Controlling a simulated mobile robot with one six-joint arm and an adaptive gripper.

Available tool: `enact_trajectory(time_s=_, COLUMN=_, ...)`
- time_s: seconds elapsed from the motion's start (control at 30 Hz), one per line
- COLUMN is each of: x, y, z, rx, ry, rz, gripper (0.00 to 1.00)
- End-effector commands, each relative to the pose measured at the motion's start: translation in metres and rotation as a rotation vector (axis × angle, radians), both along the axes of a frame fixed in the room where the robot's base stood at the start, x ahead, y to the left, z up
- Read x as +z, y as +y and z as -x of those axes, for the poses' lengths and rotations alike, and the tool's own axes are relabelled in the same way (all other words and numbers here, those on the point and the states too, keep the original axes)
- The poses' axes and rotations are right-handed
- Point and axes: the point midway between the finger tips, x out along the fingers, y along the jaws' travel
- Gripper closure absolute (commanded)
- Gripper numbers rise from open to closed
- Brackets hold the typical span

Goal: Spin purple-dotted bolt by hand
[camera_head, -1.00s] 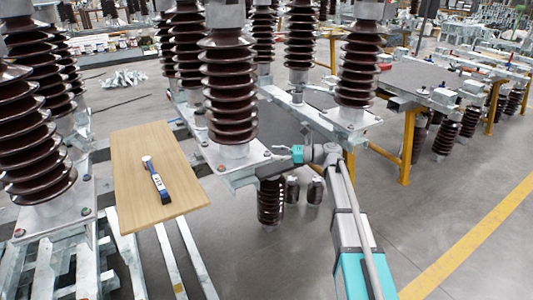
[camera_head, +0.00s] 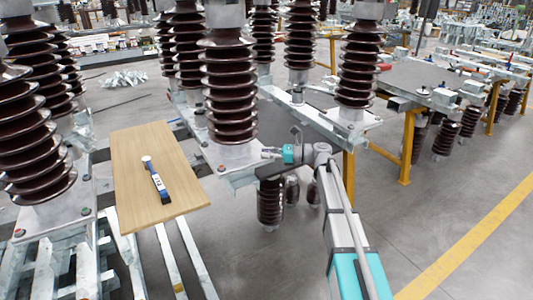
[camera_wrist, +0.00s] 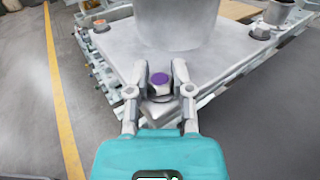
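The purple-dotted bolt (camera_wrist: 160,84) stands at the corner of the grey metal base plate (camera_wrist: 118,47) of a post, with its purple top showing in the wrist view. My gripper (camera_wrist: 160,73) has one fingertip on each side of the bolt head, very close to it. I cannot tell whether the fingers touch the bolt or leave a slight gap. In the head view my gripper (camera_head: 267,153) is at the right corner of the plate (camera_head: 232,173) under the middle brown insulator (camera_head: 229,93). The bolt is not clear there.
A wooden board (camera_head: 133,190) with a blue-and-white tool (camera_head: 157,183) lies left of the plate. Another insulator (camera_head: 358,70) stands on the frame behind my arm. A second bolt (camera_wrist: 262,31) sits at the plate's right corner in the wrist view. Grey floor is open at right.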

Motion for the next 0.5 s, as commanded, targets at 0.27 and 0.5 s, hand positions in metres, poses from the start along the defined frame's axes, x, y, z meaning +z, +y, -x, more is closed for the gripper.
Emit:
enact_trajectory(time_s=0.27, x=0.0, y=0.0001, z=0.0007, rx=0.0, ry=0.0, rz=0.0, gripper=1.0)
enact_trajectory(time_s=0.5, x=0.0, y=0.0001, z=0.0021, rx=-0.031, ry=0.0, rz=0.0, gripper=1.0)
